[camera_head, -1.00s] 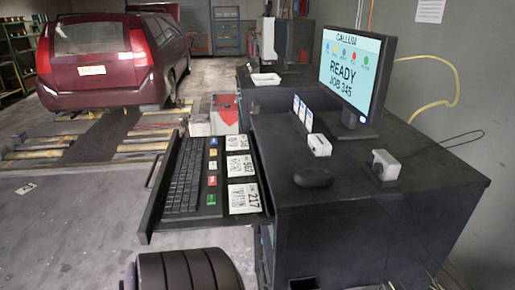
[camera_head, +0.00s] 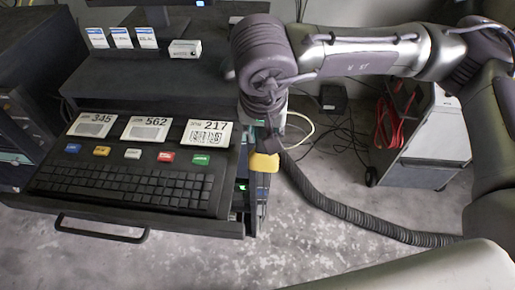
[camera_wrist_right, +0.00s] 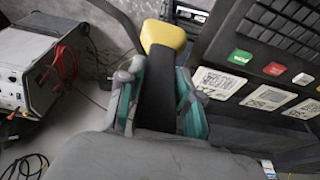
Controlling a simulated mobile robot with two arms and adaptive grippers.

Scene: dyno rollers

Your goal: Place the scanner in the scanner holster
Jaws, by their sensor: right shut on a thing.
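The scanner (camera_head: 264,162) has a yellow head and a dark handle. My right gripper (camera_head: 268,138) is shut on it, beside the right edge of the desk in the head view. In the right wrist view the black handle (camera_wrist_right: 157,88) lies between the two teal-padded fingers of the right gripper (camera_wrist_right: 160,95), with the yellow head (camera_wrist_right: 163,36) beyond them. I cannot make out the holster clearly; my right arm hides part of the desk's right side. My left gripper is not in view.
The keyboard tray (camera_head: 130,225) is pulled out, with number cards 345, 562 and 217 (camera_head: 207,133) on it. A small white box (camera_head: 185,48) stands on the desk top. A white wheeled cabinet (camera_head: 435,130) with red cables stands right.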

